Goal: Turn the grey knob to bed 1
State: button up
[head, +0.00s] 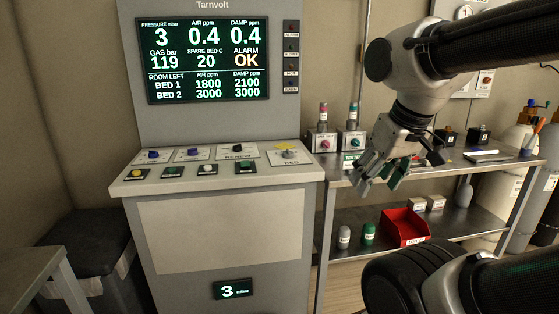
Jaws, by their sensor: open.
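The console (222,190) stands left of centre, with a row of small knobs on its sloping top. The knob at the right end (288,153) looks greyish, on a white plate with a yellow patch. A black knob (238,148) and two blue knobs (153,155) sit to its left. The labels are too small to read, so I cannot tell which setting any knob points to. My gripper (380,188) is open and empty, pointing down in front of the shelf bench, to the right of the console and apart from the knobs.
A screen (208,60) on the console lists bed 1 and bed 2 readings, with alarm OK. Several push buttons (172,172) line the panel's front. The bench (480,170) at right holds small boxes and bottles. A red bin (404,228) sits on its lower shelf. A dark stool (85,240) stands left.

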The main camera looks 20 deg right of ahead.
aim_at(288, 154)
jog(key=z, duration=0.35)
jog(key=i, duration=0.95)
